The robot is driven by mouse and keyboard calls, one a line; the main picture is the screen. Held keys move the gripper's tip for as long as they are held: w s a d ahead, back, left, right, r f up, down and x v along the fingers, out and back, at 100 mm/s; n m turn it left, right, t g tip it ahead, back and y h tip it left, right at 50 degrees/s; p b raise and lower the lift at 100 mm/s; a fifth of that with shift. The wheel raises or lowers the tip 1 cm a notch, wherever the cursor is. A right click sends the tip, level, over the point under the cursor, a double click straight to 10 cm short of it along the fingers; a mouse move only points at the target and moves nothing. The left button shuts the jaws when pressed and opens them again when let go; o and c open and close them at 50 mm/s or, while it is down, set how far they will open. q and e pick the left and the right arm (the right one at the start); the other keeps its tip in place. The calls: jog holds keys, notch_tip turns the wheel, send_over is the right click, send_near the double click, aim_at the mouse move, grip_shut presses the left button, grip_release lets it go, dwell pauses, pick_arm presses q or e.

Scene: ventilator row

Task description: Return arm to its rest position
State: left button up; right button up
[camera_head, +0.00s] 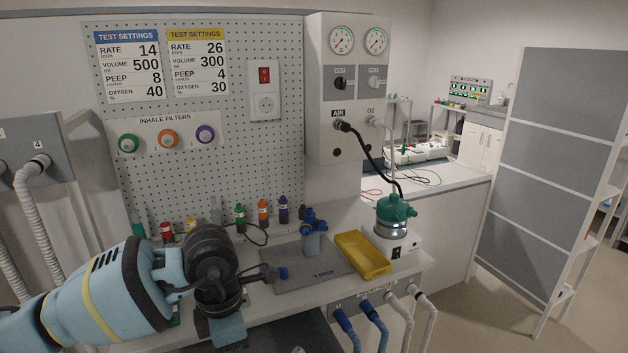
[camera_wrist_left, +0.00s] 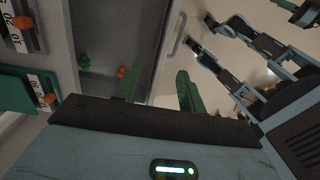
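My left arm (camera_head: 110,290) comes in from the left in the head view, light blue with a yellow band and dark joints. Its wrist hangs over the front left of the bench, beside the grey mat (camera_head: 300,268). The fingers are hidden in the head view. In the left wrist view my left gripper (camera_wrist_left: 158,88) has two green fingers apart, with nothing visible between them.
A green-topped device (camera_head: 396,213) and a yellow tray (camera_head: 362,254) stand right of the mat. A blue fitting (camera_head: 313,224) stands at the mat's back. Several coloured bottles (camera_head: 263,211) line the bench's rear. Hoses (camera_head: 374,325) hang at the bench front.

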pick_arm(q)
jog(key=s+d+n+g+h, duration=0.2)
jog(key=s+d+g+h, duration=0.1)
jog(key=s+d+h, duration=0.5)
jog(key=s+d+n+g+h, duration=0.2)
jog(key=s+d+n+h, duration=0.15)
jog(key=d+h, duration=0.5)
jog(key=w+a+n+t+h, duration=0.1)
jog(key=w+a+n+t, duration=0.1)
jog(key=n+t, duration=0.65)
jog(key=w+a+n+t+h, duration=0.1)
jog(key=w+n+t+h, duration=0.15)
jog(key=n+t, duration=0.6)
jog(key=a+f+n+t+y, duration=0.5)
jog(key=a+f+n+y, duration=0.3)
jog(key=f+n+y, duration=0.5)
jog(key=s+a+f+n+g+y, duration=0.3)
jog(key=s+a+f+n, duration=0.3)
jog(key=s+f, duration=0.3)
jog(key=s+a+f+n+g+y, duration=0.2)
jog(key=s+a+f+n+g, duration=0.2)
jog(key=s+a+f+n, duration=0.2)
jog(key=s+f, duration=0.2)
jog(key=s, duration=0.1)
jog(key=shift+a+f+g+y, duration=0.35)
jog(key=shift+f+g+y, duration=0.05)
